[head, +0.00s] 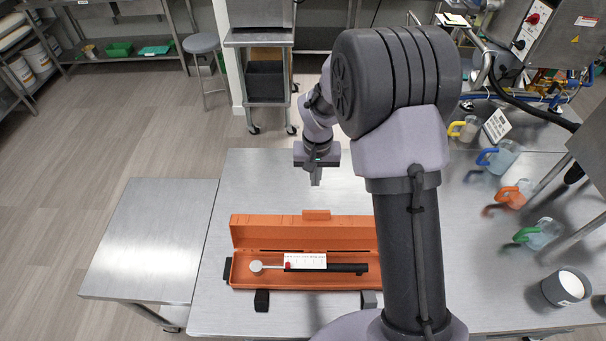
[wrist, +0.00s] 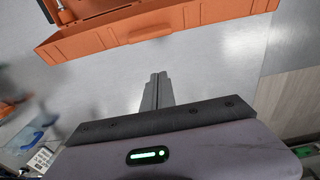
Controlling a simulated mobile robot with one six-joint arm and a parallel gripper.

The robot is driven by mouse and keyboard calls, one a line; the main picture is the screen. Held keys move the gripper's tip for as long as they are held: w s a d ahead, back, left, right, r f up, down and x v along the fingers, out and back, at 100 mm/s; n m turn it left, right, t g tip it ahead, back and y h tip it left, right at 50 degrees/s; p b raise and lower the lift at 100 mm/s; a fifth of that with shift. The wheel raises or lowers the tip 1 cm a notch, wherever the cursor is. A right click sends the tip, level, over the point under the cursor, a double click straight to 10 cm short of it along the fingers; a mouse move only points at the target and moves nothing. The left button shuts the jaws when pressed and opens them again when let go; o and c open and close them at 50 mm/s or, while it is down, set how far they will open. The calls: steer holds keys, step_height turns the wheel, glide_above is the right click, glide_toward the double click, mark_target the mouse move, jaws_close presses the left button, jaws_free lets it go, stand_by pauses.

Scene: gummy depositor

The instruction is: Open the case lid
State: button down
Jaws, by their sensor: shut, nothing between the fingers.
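The orange case (head: 242,277) lies on the metal table in the head view. Its lid (head: 275,234) stands raised at the back, away from me, and the inside shows. A tool with a round light end and a black handle (head: 335,268) lies in the case, with a white label strip (head: 305,260). My gripper (head: 316,181) is shut and empty, above the table behind the lid and apart from it. In the wrist view the shut fingers (wrist: 157,84) point toward the orange lid (wrist: 155,35), with bare table between them.
Jugs with coloured handles (head: 500,157) and a dark cup (head: 566,287) stand on the right of the table. A lower side table (head: 150,240) at left is bare. My arm covers the right end of the case in the head view.

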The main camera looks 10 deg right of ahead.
mark_target(316, 215)
steer(key=s+f, duration=0.3)
steer(key=f, duration=0.3)
steer(key=shift+s+a+f, duration=0.2)
steer(key=shift+a+f, duration=0.05)
steer(key=shift+f, duration=0.05)
steer(key=shift+s, duration=0.1)
steer(key=s, duration=0.1)
steer(key=s+r+b, duration=0.1)
steer(key=s, duration=0.1)
steer(key=shift+a+r, duration=0.25)
steer(key=shift+a, duration=0.05)
steer(key=shift+w, duration=0.15)
